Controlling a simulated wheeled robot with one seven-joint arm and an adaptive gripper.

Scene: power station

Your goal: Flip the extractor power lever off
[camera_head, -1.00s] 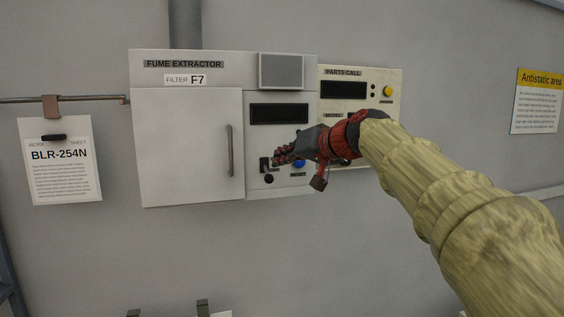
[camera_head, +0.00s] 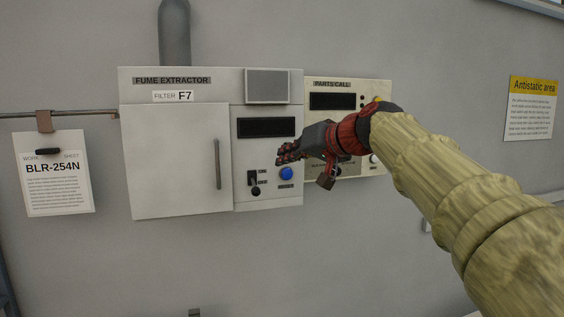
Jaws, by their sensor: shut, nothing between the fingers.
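The fume extractor (camera_head: 180,150) is a pale wall cabinet with a door on its left and a control panel on its right. Low on that panel a small black lever switch (camera_head: 253,180) shows, with a dark rounded knob end at its lower side. The lever looks pointed down, but it is small and its labels cannot be read. My gripper (camera_head: 281,154), red and black, is shut and empty. In the picture its fingertips are above and to the right of the lever, apart from it, below the dark display. A blue button (camera_head: 286,173) is just below the fingers.
The parts call panel (camera_head: 333,97) adjoins on the right, partly hidden by my gripper and arm. A work sheet (camera_head: 58,175) hangs at the left. The cabinet door has a vertical handle (camera_head: 218,164).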

